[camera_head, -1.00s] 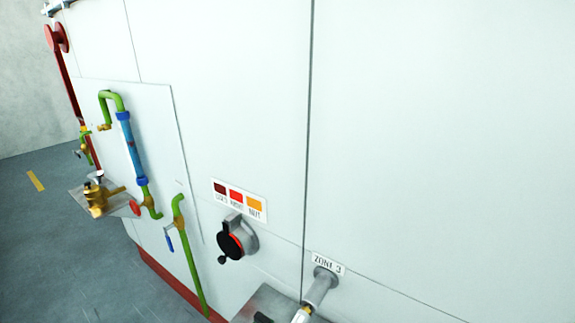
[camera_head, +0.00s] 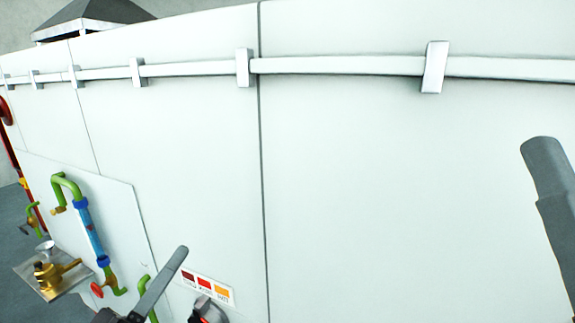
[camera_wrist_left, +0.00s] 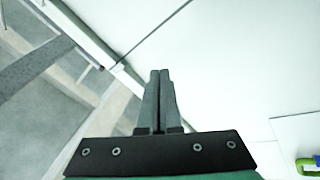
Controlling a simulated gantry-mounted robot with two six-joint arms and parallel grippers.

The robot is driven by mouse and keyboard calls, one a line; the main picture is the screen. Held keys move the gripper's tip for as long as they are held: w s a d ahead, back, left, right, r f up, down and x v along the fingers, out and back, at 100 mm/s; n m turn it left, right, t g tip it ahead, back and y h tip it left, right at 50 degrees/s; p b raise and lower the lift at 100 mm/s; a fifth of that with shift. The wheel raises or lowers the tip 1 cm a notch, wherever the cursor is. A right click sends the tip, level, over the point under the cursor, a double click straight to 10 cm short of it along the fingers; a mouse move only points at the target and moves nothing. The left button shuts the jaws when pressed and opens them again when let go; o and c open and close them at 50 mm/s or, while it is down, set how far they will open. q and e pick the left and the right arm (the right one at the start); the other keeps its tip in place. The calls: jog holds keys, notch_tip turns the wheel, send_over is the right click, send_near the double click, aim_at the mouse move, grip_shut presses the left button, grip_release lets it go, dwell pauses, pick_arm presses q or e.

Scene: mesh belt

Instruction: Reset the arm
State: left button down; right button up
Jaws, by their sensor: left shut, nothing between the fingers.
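My left gripper (camera_head: 180,252) rises from the bottom of the head view in front of the white wall panel (camera_head: 350,200). Its grey fingers are together with nothing between them. In the left wrist view the same fingers (camera_wrist_left: 160,73) lie side by side, pointing up, shut and empty. A grey part that looks like my right arm (camera_head: 555,190) comes in at the right edge of the head view. Its gripper's opening cannot be made out.
A white rail (camera_head: 340,66) with brackets runs along the wall's top. At lower left are green and blue pipes (camera_head: 92,235), a brass valve (camera_head: 50,272) and a red handwheel (camera_head: 97,290). A label with coloured squares (camera_head: 208,285) is beside my left gripper. The wall's middle is clear.

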pick_arm(q)
jog(key=s+d+r+m+t+h+p, duration=0.1)
jog(key=s+d+r+m+p, duration=0.1)
jog(key=r, duration=0.7)
jog(key=s+d+r+m+h+p, duration=0.1)
jog(key=s+d+r+m+p, duration=0.15)
jog(key=r, duration=0.55)
jog(key=s+a+r+m+t+y+p, duration=0.1)
jog(key=s+r+t, duration=0.15)
jog(key=r, duration=0.35)
jog(key=s+r+m+t+y+p, duration=0.1)
jog(key=s+r+m+p, duration=0.1)
jog(key=s+r, duration=0.25)
jog(key=a+y, duration=0.1)
jog(key=y, duration=0.1)
jog(key=s+a+r+t+y, duration=0.1)
jog(key=a+y, duration=0.1)
jog(key=s+a+t+y+b, duration=0.1)
jog(key=y, duration=0.1)
jog(key=shift+a+r, duration=0.2)
jog(key=shift+a, duration=0.1)
pick_arm(e)
notch_tip(320, 180, up, 9)
jog(key=shift+f, duration=0.1)
